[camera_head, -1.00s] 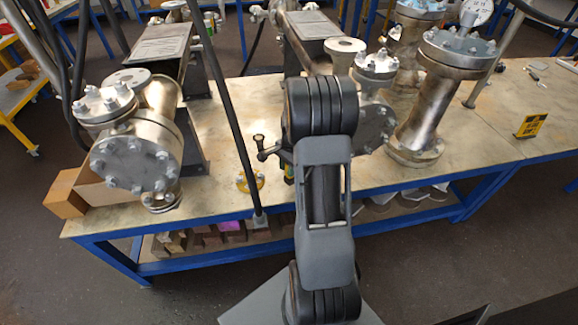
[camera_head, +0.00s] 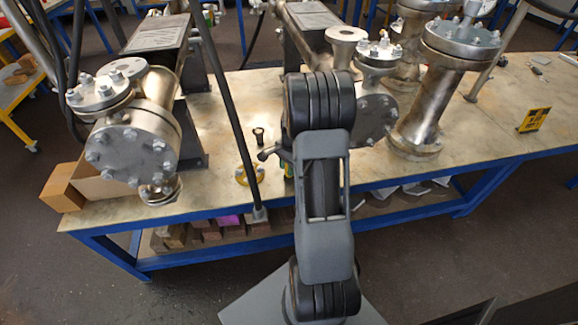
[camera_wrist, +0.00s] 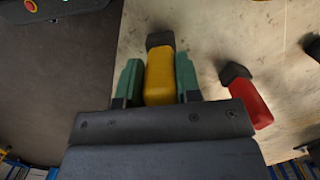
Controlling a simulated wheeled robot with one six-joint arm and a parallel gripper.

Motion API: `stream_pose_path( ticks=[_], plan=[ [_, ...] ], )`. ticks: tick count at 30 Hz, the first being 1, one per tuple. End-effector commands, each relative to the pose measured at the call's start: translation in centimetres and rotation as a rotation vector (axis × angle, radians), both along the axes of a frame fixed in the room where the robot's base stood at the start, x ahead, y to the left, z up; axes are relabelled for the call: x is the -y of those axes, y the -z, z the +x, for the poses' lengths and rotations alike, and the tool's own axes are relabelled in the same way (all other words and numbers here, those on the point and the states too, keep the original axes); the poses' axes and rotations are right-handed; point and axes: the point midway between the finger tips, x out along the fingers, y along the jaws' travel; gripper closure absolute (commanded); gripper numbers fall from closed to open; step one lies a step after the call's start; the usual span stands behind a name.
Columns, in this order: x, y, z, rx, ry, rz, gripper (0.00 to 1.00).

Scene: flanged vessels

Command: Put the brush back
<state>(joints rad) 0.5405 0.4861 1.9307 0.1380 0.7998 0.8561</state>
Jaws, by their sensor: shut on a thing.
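In the wrist view my gripper (camera_wrist: 158,82) has its two green fingertips shut on a yellow-handled thing (camera_wrist: 160,70) with a dark block-shaped end. This looks like the brush, but its bristles cannot be made out. The dark end points away from my wrist, over the edge of the pale tabletop (camera_wrist: 215,45). In the head view my own arm hides most of the gripper and what it holds.
A red-handled thing (camera_wrist: 250,102) with a dark end lies on the tabletop to the right, apart from my gripper. Flanged metal vessels stand on the bench at left (camera_head: 130,150) and right (camera_head: 430,95).

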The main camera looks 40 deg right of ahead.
Motion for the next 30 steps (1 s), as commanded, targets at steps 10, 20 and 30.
stream_pose_path(
  ticks=[10,20,30],
  plan=[
    [-0.01,0.89,0.00,0.000,0.000,0.000,0.67],
    [-0.01,0.80,0.00,0.000,0.000,0.000,0.39],
    [-0.01,0.81,0.00,0.000,0.000,0.000,0.19]
  ],
)
